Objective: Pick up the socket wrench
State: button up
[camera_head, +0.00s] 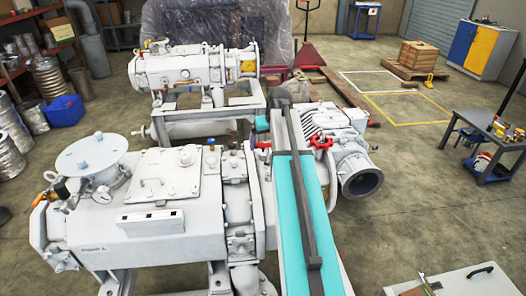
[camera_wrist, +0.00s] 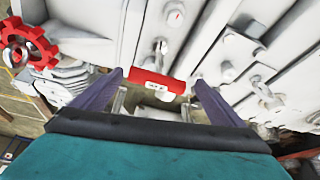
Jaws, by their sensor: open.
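I cannot make out a socket wrench for certain in either view. In the wrist view, my gripper (camera_wrist: 157,80) is open, with its two dark fingers spread. A short red piece with a white label (camera_wrist: 160,82) shows between the fingertips, against the pale machine; I cannot tell whether the fingers touch it. In the head view, a thin tool (camera_head: 425,283) lies on the white table at the lower right, too small to identify. My arm hides the gripper in the head view.
A large white vacuum pump (camera_head: 110,222) fills the left, with a second pump (camera_head: 185,68) behind. A red handwheel (camera_head: 321,142) sits close to my arm; it also shows in the wrist view (camera_wrist: 28,42). A dark workbench (camera_head: 487,142) stands at right. Floor between is clear.

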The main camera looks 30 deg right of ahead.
aim_at(268, 147)
jog(key=shift+d+p+x, duration=0.2)
jog(key=shift+p+x, duration=0.5)
jog(key=shift+x, duration=1.8)
jog(key=shift+s, duration=0.15)
jog(key=c, duration=1.6)
